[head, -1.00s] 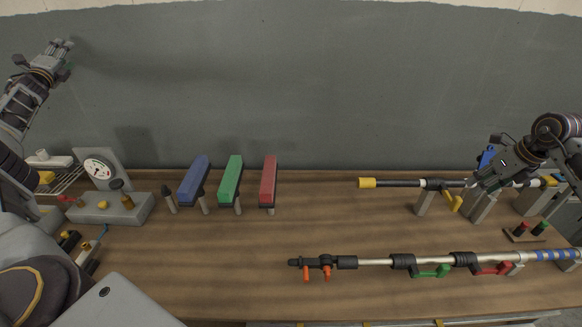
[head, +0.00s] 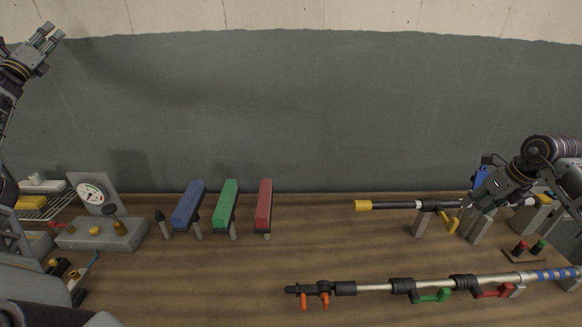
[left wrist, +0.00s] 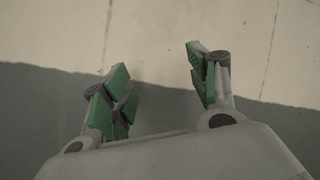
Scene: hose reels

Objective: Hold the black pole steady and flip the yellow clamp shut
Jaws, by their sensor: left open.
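The black pole (head: 391,206) with a yellow end cap lies level on grey stands at the back right of the bench. A yellow clamp lever (head: 452,225) hangs down from a black collar on it, angled away from the pole. My right gripper (head: 481,208) is at the pole just right of the clamp; its fingertips overlap the pole, and I cannot see whether they are closed on it. My left gripper (head: 52,32) is raised high at the far left, open and empty, far from the pole. In the left wrist view its green-padded fingers (left wrist: 164,85) are spread before the wall.
A silver pole (head: 440,285) with green and red levers lies in front. Blue, green and red blocks (head: 226,203) stand on posts at centre-left. A gauge box (head: 100,235) is at the left. The bench between blocks and poles is clear.

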